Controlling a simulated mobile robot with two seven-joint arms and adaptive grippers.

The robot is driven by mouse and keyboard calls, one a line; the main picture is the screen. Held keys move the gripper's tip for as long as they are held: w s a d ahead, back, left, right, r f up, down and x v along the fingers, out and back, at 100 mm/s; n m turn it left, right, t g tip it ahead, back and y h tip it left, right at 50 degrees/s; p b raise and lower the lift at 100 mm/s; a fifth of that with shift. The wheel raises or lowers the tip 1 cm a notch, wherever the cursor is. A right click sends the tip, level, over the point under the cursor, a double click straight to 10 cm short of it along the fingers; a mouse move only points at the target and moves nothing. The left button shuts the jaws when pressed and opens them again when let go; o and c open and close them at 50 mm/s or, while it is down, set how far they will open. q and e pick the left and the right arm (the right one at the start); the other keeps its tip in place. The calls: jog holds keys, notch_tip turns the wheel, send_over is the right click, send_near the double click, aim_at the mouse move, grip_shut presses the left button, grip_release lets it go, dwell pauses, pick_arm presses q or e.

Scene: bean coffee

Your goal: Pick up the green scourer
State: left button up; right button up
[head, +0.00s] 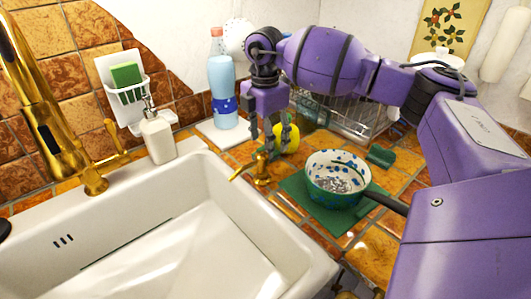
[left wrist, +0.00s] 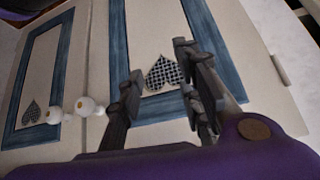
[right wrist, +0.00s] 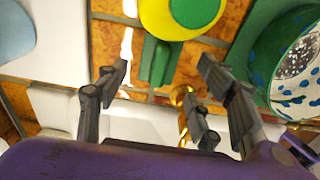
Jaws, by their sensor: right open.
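My right gripper (head: 268,148) is open and points down over the counter behind the sink, in front of a yellow object (head: 291,139). In the right wrist view a small, long green piece, seemingly the scourer (right wrist: 156,60), lies beyond the open fingers (right wrist: 162,80), beside the yellow object with its green centre (right wrist: 192,12). No contact with it is visible. In the head view the fingers seem to hide this piece. Another green block (head: 126,75) sits in the white wall holder. My left gripper (left wrist: 158,88) is open and empty, facing cabinet doors.
A blue-dotted pan (head: 338,175) stands on a green mat (head: 297,187), right of my right gripper. A brass tap (head: 261,170) is close below the fingers. A blue bottle (head: 222,90), a soap dispenser (head: 158,138) and a dish rack (head: 350,118) stand nearby. The white sink (head: 150,240) is empty.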

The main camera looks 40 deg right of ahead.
notch_tip(320, 180, down, 4)
jog(key=shift+r, duration=0.25)
jog(key=c, duration=1.1)
jog(key=shift+c, duration=0.3)
jog(key=shift+w+r, duration=0.1)
jog(key=shift+r, duration=0.05)
notch_tip(320, 180, up, 10)
jog(key=shift+f, duration=0.1)
